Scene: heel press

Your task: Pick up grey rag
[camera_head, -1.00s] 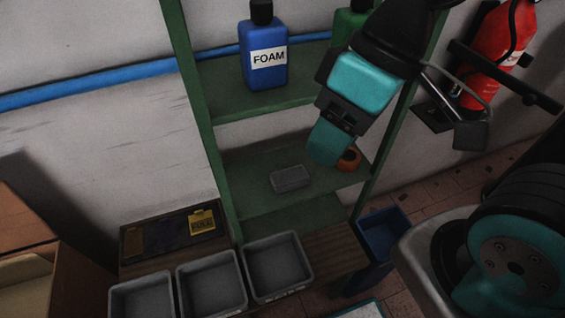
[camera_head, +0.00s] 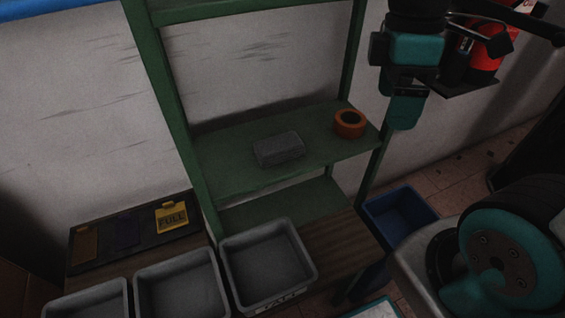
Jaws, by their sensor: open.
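The grey rag (camera_head: 278,149) is a folded, block-like cloth lying flat on the middle green shelf, left of an orange ring. My gripper (camera_head: 405,112) is at the upper right, with a teal body and a teal finger pointing down. It is open, well to the right of the rag, and does not touch it. Only one finger shows clearly; the gap between the fingers is hidden from this side.
The orange ring (camera_head: 350,122) sits just right of the rag. A green shelf post (camera_head: 160,85) stands on the left. Grey trays (camera_head: 312,262) are in front below, and a blue bin (camera_head: 372,207) stands right. A red fire extinguisher (camera_head: 487,55) hangs behind my arm.

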